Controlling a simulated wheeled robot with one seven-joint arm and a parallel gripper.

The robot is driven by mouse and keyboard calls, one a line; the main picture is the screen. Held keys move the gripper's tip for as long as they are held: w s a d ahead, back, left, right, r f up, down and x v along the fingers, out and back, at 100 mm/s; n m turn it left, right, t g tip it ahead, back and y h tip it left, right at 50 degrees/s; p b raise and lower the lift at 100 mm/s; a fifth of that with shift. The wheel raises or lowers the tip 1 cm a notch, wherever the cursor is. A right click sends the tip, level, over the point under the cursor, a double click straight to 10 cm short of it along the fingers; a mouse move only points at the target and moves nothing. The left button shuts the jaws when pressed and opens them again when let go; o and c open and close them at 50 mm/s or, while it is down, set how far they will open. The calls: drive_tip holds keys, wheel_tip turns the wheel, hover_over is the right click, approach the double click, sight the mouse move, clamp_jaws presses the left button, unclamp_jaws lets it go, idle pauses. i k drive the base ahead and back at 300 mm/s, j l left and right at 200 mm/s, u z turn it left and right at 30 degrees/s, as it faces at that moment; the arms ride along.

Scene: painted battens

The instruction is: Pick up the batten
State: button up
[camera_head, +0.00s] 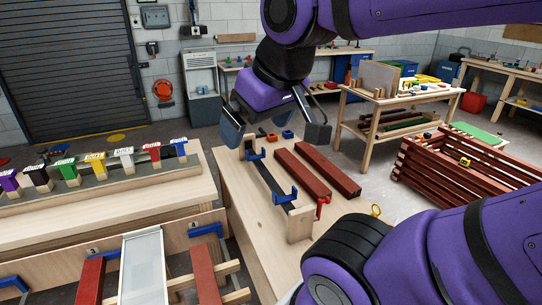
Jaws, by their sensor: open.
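My gripper (274,135) is open and empty, above the far end of the wooden workbench (246,220) in the middle. Its two dark fingers are spread wide. Two dark red battens lie side by side on this bench: one red batten (302,174) and a second red batten (328,170) to its right. Left of them a dark strip (268,178) lies between wooden end blocks with blue clamps. Which batten the task means cannot be told.
A red clamp (322,205) sits at the near end of the red battens. Small blue and orange pieces (287,134) lie at the bench's far end. A stack of red battens (450,165) is at right. My arm hides the lower right.

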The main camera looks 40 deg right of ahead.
sight(313, 185)
drive_tip(key=k+l, duration=0.15)
drive_tip(key=l, duration=0.15)
drive_tip(key=k+l, duration=0.1)
drive_tip(key=l, duration=0.25)
drive_tip(key=k+l, duration=0.15)
drive_tip(key=l, duration=0.15)
drive_tip(key=k+l, duration=0.15)
drive_tip(key=l, duration=0.2)
drive_tip(key=k+l+z, duration=0.1)
drive_tip(key=l, duration=0.6)
drive_tip(key=i+l, duration=0.15)
drive_tip(key=l, duration=0.65)
drive_tip(key=i+z, duration=0.05)
